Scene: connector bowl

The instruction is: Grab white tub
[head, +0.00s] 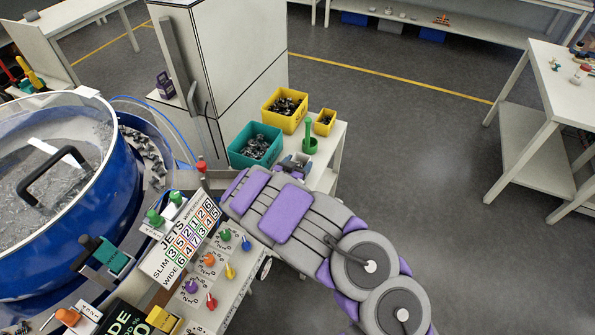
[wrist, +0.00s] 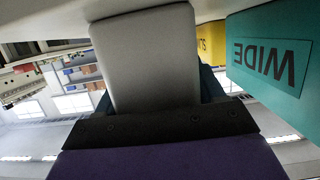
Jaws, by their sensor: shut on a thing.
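My gripper (wrist: 145,55) shows in the wrist view as a pale grey finger, with a dark bolted band and purple housing behind it. It is shut at the level of a pale surface. What it holds is mostly hidden by the finger; the white tub cannot be made out clearly. In the head view my arm reaches from the lower right to the front of the bench (head: 322,170). A small grey and dark shape (head: 294,162) shows just beyond the arm; I cannot tell if it is tub or gripper.
A teal tub (head: 243,159) of dark parts stands left of that shape; its WIDE label shows upside down in the wrist view (wrist: 270,65). A blue bowl machine (head: 75,240) fills the left.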

